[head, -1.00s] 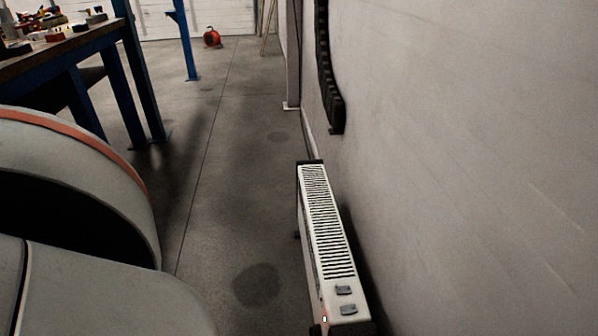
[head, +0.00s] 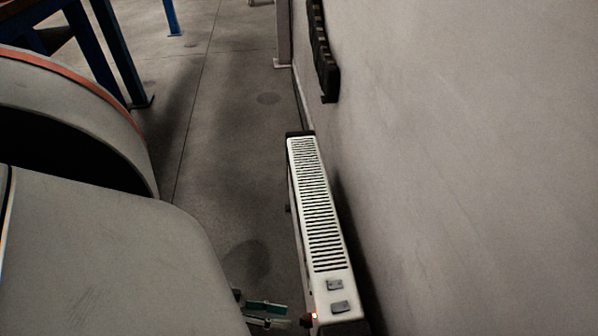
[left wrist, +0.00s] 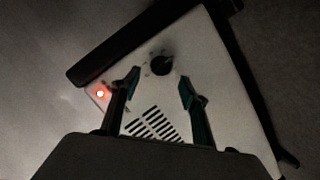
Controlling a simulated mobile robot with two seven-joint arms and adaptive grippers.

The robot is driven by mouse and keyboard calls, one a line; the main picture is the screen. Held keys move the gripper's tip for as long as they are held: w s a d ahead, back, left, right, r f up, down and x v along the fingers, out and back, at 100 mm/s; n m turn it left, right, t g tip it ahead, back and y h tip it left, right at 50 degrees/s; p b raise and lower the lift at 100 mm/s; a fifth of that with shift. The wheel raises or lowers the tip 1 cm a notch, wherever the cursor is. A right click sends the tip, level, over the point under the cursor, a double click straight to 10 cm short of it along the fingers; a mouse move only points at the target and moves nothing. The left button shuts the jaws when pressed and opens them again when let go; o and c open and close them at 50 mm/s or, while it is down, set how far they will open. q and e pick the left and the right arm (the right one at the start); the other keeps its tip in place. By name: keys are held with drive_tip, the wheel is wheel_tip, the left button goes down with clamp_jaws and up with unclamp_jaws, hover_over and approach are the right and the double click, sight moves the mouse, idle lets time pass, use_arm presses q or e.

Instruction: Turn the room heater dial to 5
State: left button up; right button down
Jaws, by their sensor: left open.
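The room heater (head: 316,215) is a long white unit with a slotted top, standing along the wall at the lower middle of the head view. In the left wrist view its side panel (left wrist: 210,70) shows a round black dial (left wrist: 162,64) with small marks around it, too small to read. A red light (left wrist: 100,94) glows left of the dial. My left gripper (head: 284,315) is open beside the near end of the heater. In the left wrist view its two fingers (left wrist: 158,92) point towards the dial, one to each side and a little short of it. My right gripper is not in view.
The wall (head: 450,150) runs close along the heater's right side. Bare floor (head: 225,160) lies to its left. A blue-legged bench (head: 115,50) stands at upper left, and a dark rack (head: 322,60) hangs on the wall beyond the heater.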

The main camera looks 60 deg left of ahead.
sight(305, 321)
use_arm(q)
drive_tip(key=shift+b+x, duration=0.45)
drive_tip(key=shift+x, duration=2.4)
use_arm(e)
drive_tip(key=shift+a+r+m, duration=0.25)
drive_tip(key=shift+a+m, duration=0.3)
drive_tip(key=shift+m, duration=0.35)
use_arm(q)
drive_tip(key=c, duration=1.1)
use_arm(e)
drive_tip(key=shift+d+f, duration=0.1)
